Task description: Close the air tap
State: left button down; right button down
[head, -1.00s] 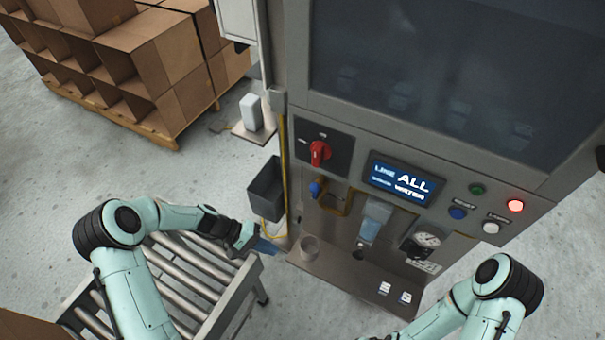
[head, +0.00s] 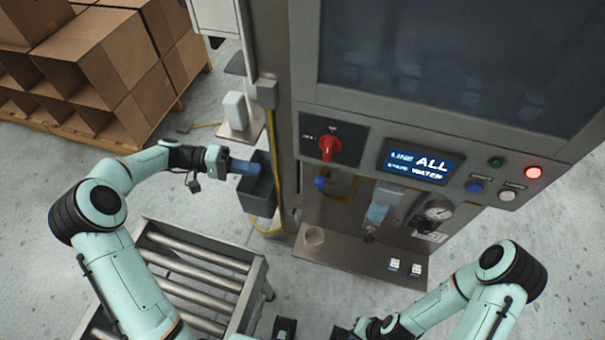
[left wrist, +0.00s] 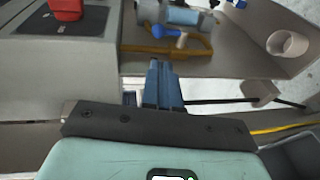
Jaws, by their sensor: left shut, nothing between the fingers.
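The small tap with a blue handle (head: 321,183) sits on a yellow pipe (head: 352,188) on the machine's front, below the red rotary switch (head: 329,148). In the left wrist view the blue handle (left wrist: 168,32) and yellow pipe (left wrist: 160,49) lie just beyond my fingertips, with a visible gap in the head view. My left gripper (head: 244,167) is shut and empty, left of the tap, in front of the grey bin. Its blue fingers (left wrist: 165,82) point towards the machine. My right arm's wrist (head: 378,328) is low at the picture's bottom edge; its fingers cannot be made out.
A grey bin (head: 262,200) hangs at the machine's left side. A roller conveyor (head: 195,265) stands in front on the left. Stacked cartons (head: 110,65) are behind. A lit screen and buttons are right of the switch.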

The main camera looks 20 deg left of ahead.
aim_at(321, 184)
pick_arm(q)
jog(key=shift+r, duration=0.15)
jog(key=shift+d, duration=0.15)
